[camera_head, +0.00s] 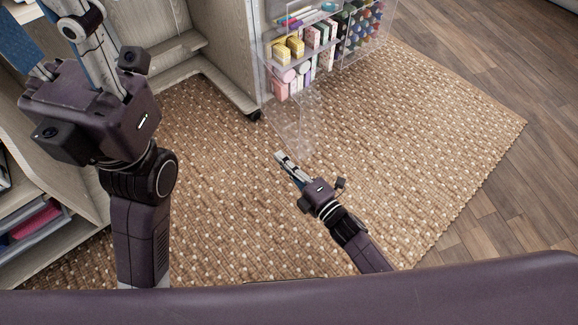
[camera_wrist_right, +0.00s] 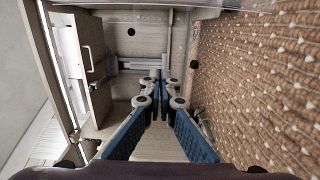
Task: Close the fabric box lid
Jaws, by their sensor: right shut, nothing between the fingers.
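A clear box (camera_head: 318,42) holding rolls and folded bundles of fabric is fixed to the cabinet door in the head view. A clear panel, seemingly its lid (camera_head: 297,128), hangs below its front; its outline is faint. My right gripper (camera_head: 280,156) is shut and empty, close to the lower end of this panel; I cannot tell whether they touch. Its closed fingers (camera_wrist_right: 160,82) also show in the right wrist view. My left gripper (camera_head: 50,35) is large at the upper left, with its fingers apart and its tips cut off by the frame.
The pale wooden cabinet (camera_head: 215,45) stands behind, its door on a caster. Its shelves (camera_head: 35,195) reach along the left edge. A woven brown rug (camera_head: 430,125) covers the floor, with dark wood boards (camera_head: 500,60) at the right. The rug right of my right gripper is clear.

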